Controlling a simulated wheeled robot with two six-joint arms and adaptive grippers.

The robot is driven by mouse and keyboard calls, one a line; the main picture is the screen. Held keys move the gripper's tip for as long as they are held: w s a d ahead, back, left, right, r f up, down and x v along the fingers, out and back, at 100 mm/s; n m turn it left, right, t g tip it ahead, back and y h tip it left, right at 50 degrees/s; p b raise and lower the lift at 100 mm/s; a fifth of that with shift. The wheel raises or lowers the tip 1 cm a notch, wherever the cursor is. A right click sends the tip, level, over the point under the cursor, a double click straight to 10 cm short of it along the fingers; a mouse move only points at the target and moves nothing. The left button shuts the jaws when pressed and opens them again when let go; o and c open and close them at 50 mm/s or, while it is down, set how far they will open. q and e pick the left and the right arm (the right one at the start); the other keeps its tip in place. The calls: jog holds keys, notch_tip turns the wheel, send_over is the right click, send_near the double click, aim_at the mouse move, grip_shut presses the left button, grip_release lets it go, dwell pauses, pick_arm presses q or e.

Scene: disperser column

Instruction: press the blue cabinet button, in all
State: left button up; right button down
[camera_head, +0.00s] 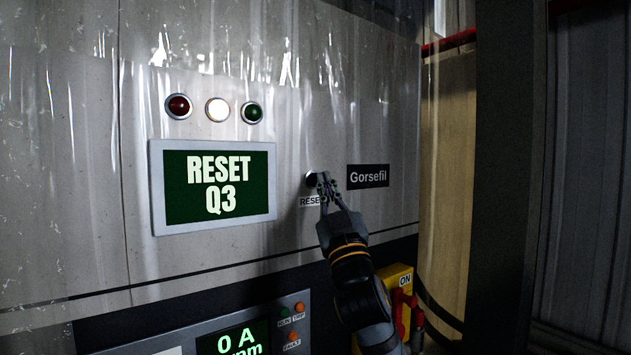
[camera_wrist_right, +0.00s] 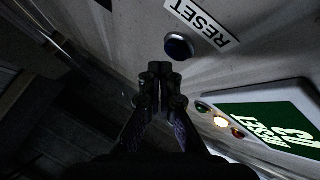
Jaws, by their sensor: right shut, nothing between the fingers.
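The blue button (camera_head: 312,179) sits on the grey cabinet front above a RESET label (camera_head: 310,201). In the right wrist view the blue button (camera_wrist_right: 179,47) is round, dark blue and in plain sight just beyond the fingertips. My right gripper (camera_head: 325,181) is shut and empty, its tips close to the button and partly covering its right side in the head view. It also shows in the right wrist view (camera_wrist_right: 161,68), with a small gap in the picture between tips and button. I cannot tell whether they touch. My left gripper is not in view.
A green screen (camera_head: 221,187) reads RESET Q3. Above it are a red lamp (camera_head: 178,106), a lit white lamp (camera_head: 217,109) and a green lamp (camera_head: 251,112). A Gorsefil plate (camera_head: 367,177) is right of the button. A yellow box with a red handle (camera_head: 404,300) stands low right.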

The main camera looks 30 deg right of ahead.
jog(key=shift+w, duration=0.1)
jog(key=shift+w, duration=0.35)
jog(key=shift+w+a, duration=0.1)
jog(key=shift+w, duration=0.4)
dwell(0.7)
jog(key=shift+s, duration=0.15)
jog(key=shift+s+b, duration=0.35)
jog(key=shift+s, duration=0.4)
